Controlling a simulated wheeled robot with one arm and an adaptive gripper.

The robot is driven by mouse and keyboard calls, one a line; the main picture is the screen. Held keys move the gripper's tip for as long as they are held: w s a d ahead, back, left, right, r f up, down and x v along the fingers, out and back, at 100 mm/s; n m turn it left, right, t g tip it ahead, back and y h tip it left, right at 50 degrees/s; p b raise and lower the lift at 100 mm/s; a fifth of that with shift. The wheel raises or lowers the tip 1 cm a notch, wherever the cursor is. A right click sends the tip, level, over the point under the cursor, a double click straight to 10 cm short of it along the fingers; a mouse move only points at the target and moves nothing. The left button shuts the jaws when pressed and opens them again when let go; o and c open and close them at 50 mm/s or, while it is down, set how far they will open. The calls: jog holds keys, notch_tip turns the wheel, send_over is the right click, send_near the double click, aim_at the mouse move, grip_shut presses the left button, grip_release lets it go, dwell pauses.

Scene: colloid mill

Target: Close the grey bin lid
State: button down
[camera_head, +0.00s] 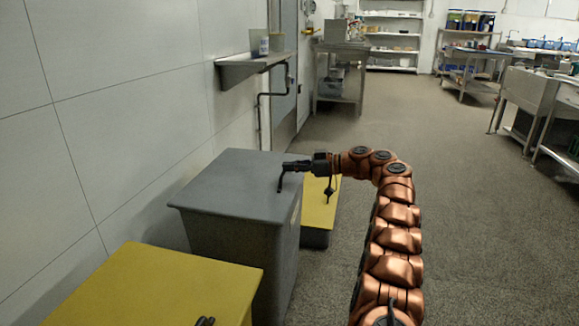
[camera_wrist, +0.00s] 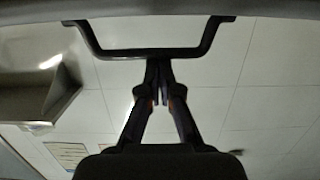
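The grey bin (camera_head: 240,250) stands by the left wall in the head view, with its grey lid (camera_head: 235,190) lying flat and level on top. A dark handle (camera_head: 280,184) is at the lid's right side. In the wrist view the handle (camera_wrist: 150,53) is a black U-shaped bracket on a grey edge (camera_wrist: 200,8) along the top. My gripper (camera_head: 287,166) reaches in from the right over the lid's right edge. In the wrist view its fingers (camera_wrist: 158,68) are together, with their tips at the middle of the handle's bar. I cannot tell whether the bar is between them.
A yellow-lidded bin (camera_head: 160,290) stands in front of the grey one, and another yellow lid (camera_head: 318,205) shows behind it. A metal wall shelf (camera_head: 250,66) hangs above to the back. The floor (camera_head: 480,240) to the right is clear; steel tables (camera_head: 535,100) stand farther off.

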jog(key=shift+s+d+r+p, duration=0.1)
jog(key=shift+d+r+p, duration=0.15)
jog(key=shift+r, duration=0.3)
jog(key=shift+w+d+r+p, duration=0.1)
jog(key=shift+d+r+p, duration=0.1)
jog(key=shift+r+p, duration=0.25)
jog(key=shift+s+d+r+p, duration=0.1)
jog(key=shift+d+r+p, duration=0.1)
jog(key=shift+r, duration=0.45)
jog(key=s+d+f+p, duration=0.1)
jog(key=s+d+f, duration=0.1)
jog(key=d+f, duration=0.2)
jog(key=d, duration=0.3)
jog(key=shift+s+d+f+p, duration=0.25)
jog(key=shift+d+f+p, duration=0.05)
jog(key=shift+d+p, duration=0.05)
